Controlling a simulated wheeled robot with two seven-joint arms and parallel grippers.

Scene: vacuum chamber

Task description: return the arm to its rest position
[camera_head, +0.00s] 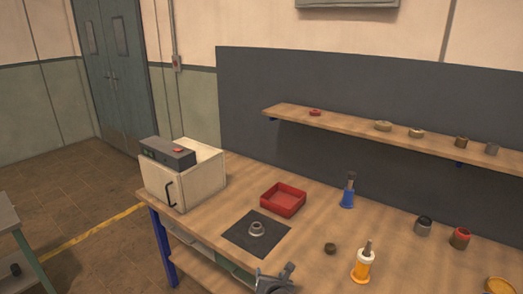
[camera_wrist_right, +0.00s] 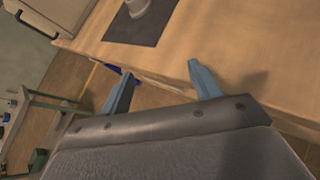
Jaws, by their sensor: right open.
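My right gripper (camera_head: 287,270) shows at the bottom edge of the head view, by the front edge of the workbench (camera_head: 310,232). In the right wrist view its two blue-grey fingers (camera_wrist_right: 160,82) stand apart with nothing between them. Beyond the fingers lie the wooden bench top and the dark mat (camera_wrist_right: 140,20). A grey ring-shaped part (camera_head: 257,229) sits on the dark mat in the head view, apart from the gripper. My left gripper does not show in either view.
A cream box (camera_head: 185,185) with a dark control panel stands at the bench's left end. A red tray (camera_head: 283,199), a blue bottle (camera_head: 347,195), an orange-and-white bottle (camera_head: 363,265) and several small parts stand on the bench. A wall shelf (camera_head: 350,125) runs behind.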

